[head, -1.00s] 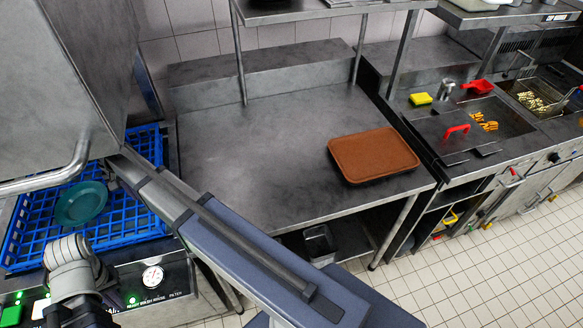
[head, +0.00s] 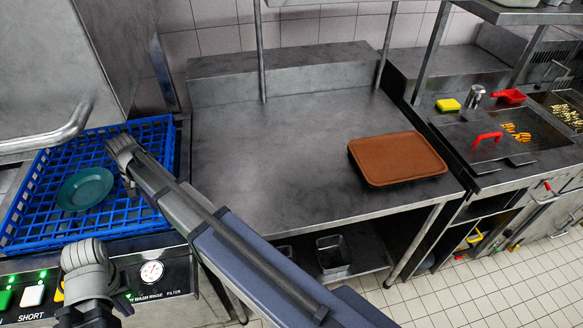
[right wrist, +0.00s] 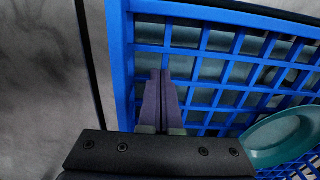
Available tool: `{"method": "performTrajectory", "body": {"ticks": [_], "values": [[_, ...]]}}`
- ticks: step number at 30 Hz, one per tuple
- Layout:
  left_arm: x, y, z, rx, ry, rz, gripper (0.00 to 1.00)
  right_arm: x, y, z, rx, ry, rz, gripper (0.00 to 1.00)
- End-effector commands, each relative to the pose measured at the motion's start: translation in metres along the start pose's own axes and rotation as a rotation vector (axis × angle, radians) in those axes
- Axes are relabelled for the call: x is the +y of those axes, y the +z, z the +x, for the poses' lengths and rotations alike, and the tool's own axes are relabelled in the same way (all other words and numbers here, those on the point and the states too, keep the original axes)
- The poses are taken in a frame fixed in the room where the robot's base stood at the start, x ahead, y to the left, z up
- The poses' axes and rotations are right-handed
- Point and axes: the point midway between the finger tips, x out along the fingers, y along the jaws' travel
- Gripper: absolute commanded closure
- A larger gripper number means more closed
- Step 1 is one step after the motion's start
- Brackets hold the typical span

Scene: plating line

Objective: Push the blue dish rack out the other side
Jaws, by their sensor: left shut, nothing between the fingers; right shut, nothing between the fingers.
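The blue dish rack (head: 38,215) sits on the dishwasher bed at the left, with a teal plate (head: 85,189) in it. My right gripper (head: 130,184) is over the rack's right part, right of the plate. In the right wrist view its fingers (right wrist: 162,76) are shut and empty, in front of the rack's grid (right wrist: 222,73) near one side wall; whether they touch it I cannot tell. The plate (right wrist: 285,138) shows at the lower right there. My left gripper (head: 84,256) is lower, near the rack's front edge, shut and empty; its fingertips are hard to make out.
The dishwasher's steel hood (head: 75,55) and its bar handle (head: 60,137) overhang the rack's back left. The control panel (head: 165,277) is in front. A steel counter (head: 270,150) to the right is mostly clear, with a brown tray (head: 398,158) at its right end.

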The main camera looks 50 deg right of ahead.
Motion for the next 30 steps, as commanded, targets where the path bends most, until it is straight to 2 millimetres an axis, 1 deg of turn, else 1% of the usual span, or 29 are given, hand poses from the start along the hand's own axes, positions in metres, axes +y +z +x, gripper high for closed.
{"method": "performTrajectory", "body": {"ticks": [3,30], "values": [[0.000,0.000,0.000,0.000,0.000,0.000,1.00,0.013,0.001,0.000,0.000,0.000,0.002,1.00],[0.000,0.000,0.000,0.000,0.000,0.000,1.00,0.099,0.001,0.000,0.000,0.001,0.002,1.00]]}}
